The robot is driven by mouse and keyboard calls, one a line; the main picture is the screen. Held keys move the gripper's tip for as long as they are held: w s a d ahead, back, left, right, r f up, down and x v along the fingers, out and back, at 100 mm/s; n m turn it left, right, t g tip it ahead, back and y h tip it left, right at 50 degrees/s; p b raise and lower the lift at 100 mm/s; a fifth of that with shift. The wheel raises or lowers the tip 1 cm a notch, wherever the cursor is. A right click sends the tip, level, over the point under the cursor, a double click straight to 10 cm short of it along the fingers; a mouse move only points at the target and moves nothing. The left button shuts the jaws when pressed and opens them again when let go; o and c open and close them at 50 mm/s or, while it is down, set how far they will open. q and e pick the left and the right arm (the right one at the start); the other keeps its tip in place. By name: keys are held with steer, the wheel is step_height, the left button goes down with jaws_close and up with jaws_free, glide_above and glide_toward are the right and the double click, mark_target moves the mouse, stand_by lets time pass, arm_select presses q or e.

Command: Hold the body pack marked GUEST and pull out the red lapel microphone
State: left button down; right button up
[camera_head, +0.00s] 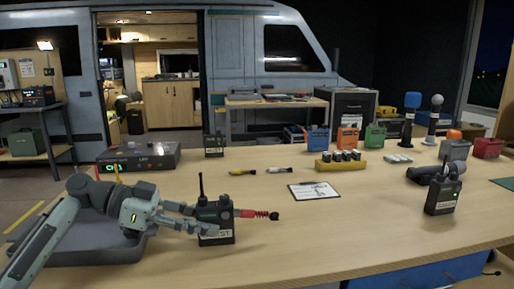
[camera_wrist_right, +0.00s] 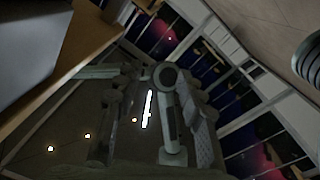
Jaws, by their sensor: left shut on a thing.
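The black body pack (camera_head: 225,236) with a white label stands upright on the table at front centre, a stub antenna on top. The label's first letters are hidden; the end reads "EST". My left gripper (camera_head: 207,219) comes from the left and is shut on this pack, one finger across its front. The red lapel microphone (camera_head: 250,213) sticks out to the right at the pack's upper part, its dark tip in the air. Where it meets the pack is hard to make out. My right gripper (camera_wrist_right: 150,125) shows only in the right wrist view, dark, its fingers apart and nothing seen between them.
Another black pack (camera_head: 443,197) with a label stands at the right. A clipboard (camera_head: 314,190) lies behind the held pack. A yellow holder (camera_head: 338,164) and a receiver box (camera_head: 139,157) stand farther back. The table in front of and right of the red microphone is clear.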

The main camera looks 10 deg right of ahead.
steer(key=s+a+r+n+g+y, duration=0.2)
steer(key=r+n+g, duration=0.55)
steer(key=r, duration=1.45)
steer(key=w+d+r+n+t+h, duration=0.2)
steer(key=w+r+n+t, duration=0.15)
steer(key=w+n, duration=0.45)
steer(key=w+d+r+n+t+h, duration=0.25)
steer(key=w+r+n, duration=0.3)
steer(key=w, duration=0.45)
steer(key=w+d+r+n+t+h, duration=0.2)
steer(key=w+d+r+n+t, duration=0.15)
steer(key=w+n, duration=0.45)
steer(key=n+g+h, duration=0.2)
steer(key=h, duration=1.2)
glide_toward(257, 211)
step_height(257, 211, down, 9)
steer(key=shift+a+r, duration=0.1)
steer(key=shift+r, duration=0.1)
steer(key=shift+c, duration=0.6)
